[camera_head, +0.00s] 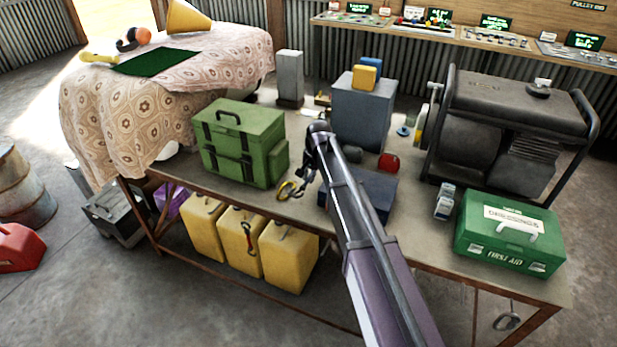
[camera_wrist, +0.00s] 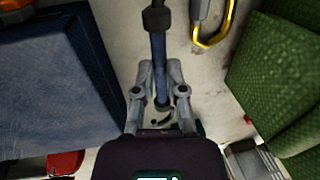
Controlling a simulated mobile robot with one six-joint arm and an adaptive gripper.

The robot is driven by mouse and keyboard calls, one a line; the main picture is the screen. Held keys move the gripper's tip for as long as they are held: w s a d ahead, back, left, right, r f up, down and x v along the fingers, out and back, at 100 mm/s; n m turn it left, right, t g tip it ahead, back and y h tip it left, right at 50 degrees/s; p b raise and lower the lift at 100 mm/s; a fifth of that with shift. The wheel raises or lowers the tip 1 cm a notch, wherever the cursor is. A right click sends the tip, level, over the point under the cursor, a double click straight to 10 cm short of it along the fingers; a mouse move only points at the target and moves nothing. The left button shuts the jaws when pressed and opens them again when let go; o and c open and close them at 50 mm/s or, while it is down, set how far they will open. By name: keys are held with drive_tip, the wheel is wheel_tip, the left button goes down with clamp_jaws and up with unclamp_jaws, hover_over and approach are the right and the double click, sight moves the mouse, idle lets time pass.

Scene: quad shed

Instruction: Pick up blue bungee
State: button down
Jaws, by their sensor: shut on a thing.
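The blue bungee (camera_wrist: 158,55) shows in the wrist view as a narrow dark blue strap with a black end piece at the top. It runs down between the fingers of my gripper (camera_wrist: 156,78), which is shut on it. In the head view my gripper (camera_head: 305,176) is low over the workbench (camera_head: 420,240), between the green bag (camera_head: 240,142) and the dark blue box (camera_head: 372,193). I cannot make out the bungee in the head view, and I cannot tell whether it still touches the bench.
A yellow metal loop (camera_head: 287,190) lies close beside my gripper. A grey-blue cabinet (camera_head: 362,112) with small boxes on top stands behind. A generator (camera_head: 510,125) and a green first aid case (camera_head: 510,235) occupy the right. Yellow cans (camera_head: 240,242) stand under the bench.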

drive_tip(key=shift+r+p, duration=2.3)
drive_tip(key=shift+r, duration=0.4)
drive_tip(key=shift+s, duration=0.1)
